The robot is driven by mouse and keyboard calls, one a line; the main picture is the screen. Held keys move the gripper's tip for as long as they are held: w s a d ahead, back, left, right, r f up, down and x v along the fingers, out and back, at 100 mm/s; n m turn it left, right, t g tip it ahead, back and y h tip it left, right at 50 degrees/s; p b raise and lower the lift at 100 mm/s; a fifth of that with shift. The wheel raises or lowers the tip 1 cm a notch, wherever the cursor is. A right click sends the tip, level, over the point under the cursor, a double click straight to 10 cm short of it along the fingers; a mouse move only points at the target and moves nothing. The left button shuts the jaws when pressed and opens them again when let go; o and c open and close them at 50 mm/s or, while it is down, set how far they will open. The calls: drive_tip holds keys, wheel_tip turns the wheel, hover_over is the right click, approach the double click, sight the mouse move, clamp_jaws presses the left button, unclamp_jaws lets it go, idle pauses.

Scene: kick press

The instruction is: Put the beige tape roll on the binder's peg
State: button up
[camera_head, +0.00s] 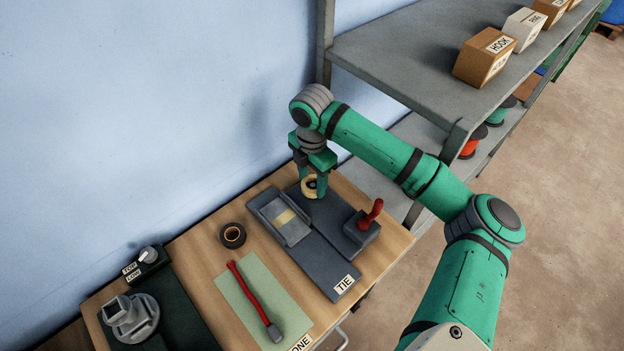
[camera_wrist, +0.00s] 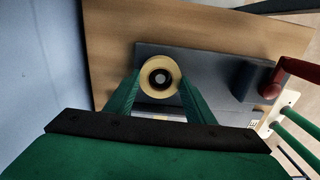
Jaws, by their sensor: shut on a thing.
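The beige tape roll (camera_head: 309,186) is between the fingers of my gripper (camera_head: 316,184), at the back end of the binder in the head view. In the wrist view the roll (camera_wrist: 160,72) shows face-on, with a dark round core, and my gripper (camera_wrist: 158,84) is shut on its two sides. The binder (camera_head: 318,252) is a dark grey plate labelled TIE, with a grey tray and a red-handled lever (camera_head: 371,214). In the wrist view the binder (camera_wrist: 205,65) lies below and right of the roll. I cannot tell whether the peg is inside the roll's core.
A black tape roll (camera_head: 232,235) lies on the wooden bench left of the binder. A red-handled tool (camera_head: 254,300) lies on a pale green mat (camera_head: 240,305). A grey shelf (camera_head: 400,50) with labelled boxes stands at the back right. A blue wall is behind the bench.

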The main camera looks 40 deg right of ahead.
drive_tip(key=shift+f, duration=0.55)
drive_tip(key=o, duration=1.1)
wheel_tip(320, 180, up, 11)
drive_tip(key=shift+f, duration=0.1)
idle(0.4)
